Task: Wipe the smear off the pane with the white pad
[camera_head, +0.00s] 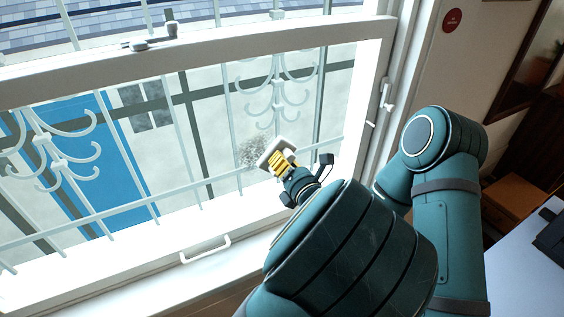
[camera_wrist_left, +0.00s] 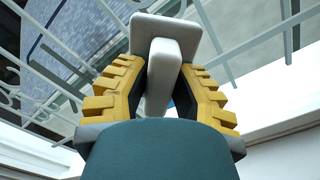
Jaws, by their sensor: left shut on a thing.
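The window pane (camera_head: 205,130) fills much of the head view, in a white frame. A grey speckled smear (camera_head: 251,152) shows on its lower right part. My left gripper (camera_head: 283,165), with yellow fingers, is shut on the handle of the white pad (camera_head: 276,150). The pad is at the right edge of the smear and may hide part of it. In the left wrist view the pad's plate (camera_wrist_left: 165,32) stands beyond the fingers, with its handle between them (camera_wrist_left: 162,85). I cannot tell whether the pad touches the pane. My right gripper is not in view.
White metal scrollwork bars (camera_head: 275,85) show through the glass. The sash has a white pull handle (camera_head: 205,249) at the bottom and a latch (camera_head: 386,95) on the right side. A wooden cabinet (camera_head: 513,203) and a pale surface (camera_head: 530,262) are at the right.

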